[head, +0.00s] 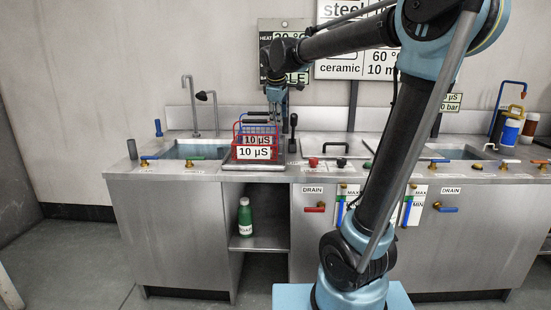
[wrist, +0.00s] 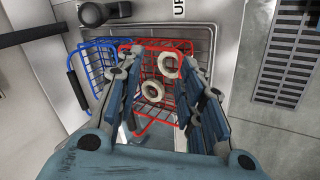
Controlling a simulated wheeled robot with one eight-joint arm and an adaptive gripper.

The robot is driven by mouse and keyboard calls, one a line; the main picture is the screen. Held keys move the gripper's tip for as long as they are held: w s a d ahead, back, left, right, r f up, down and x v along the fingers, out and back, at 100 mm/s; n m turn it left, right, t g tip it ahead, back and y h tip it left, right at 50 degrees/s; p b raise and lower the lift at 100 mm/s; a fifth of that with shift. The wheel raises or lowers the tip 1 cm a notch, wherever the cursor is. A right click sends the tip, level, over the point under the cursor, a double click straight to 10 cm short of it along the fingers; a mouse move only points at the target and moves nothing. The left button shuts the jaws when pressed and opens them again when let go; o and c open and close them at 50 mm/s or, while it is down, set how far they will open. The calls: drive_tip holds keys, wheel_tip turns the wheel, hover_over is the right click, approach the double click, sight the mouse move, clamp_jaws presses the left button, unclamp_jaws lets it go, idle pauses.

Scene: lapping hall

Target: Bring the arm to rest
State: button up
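My gripper (head: 277,108) hangs at the end of my raised arm, pointing down above the wire baskets on the steel bench. In the wrist view my gripper (wrist: 163,60) has its two fingers spread apart with nothing held between them. Below and between the fingers is a red wire basket (wrist: 183,45) holding two pale rings (wrist: 152,91). A blue wire basket (wrist: 95,62) with a dark handle stands beside it, on the left in the wrist view. How far the fingertips are above the baskets is hard to tell.
A sink (head: 195,150) with a tall tap lies left, another sink (head: 458,153) right. A black lever (head: 293,125) stands close right of the baskets.

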drive_tip(key=s+d+f+m+g, duration=0.1)
drive_tip(key=s+d+f+m, duration=0.3)
drive_tip(key=s+f, duration=0.5)
drive_tip(key=s+d+f+m+g, duration=0.1)
drive_tip(key=s+d+f+m, duration=0.4)
drive_tip(key=s, duration=0.8)
drive_tip(key=s+d+f+m+g, duration=0.1)
drive_tip(key=s+d+f+m, duration=0.3)
drive_tip(key=s+d+f, duration=0.5)
wheel_tip(320, 180, down, 4)
drive_tip(key=shift+s+f+m+g+y, duration=0.15)
drive_tip(key=shift+s+m+g+y, duration=0.2)
drive_tip(key=shift+s, duration=0.75)
drive_tip(key=shift+w+f, duration=0.2)
drive_tip(key=shift+w, duration=0.25)
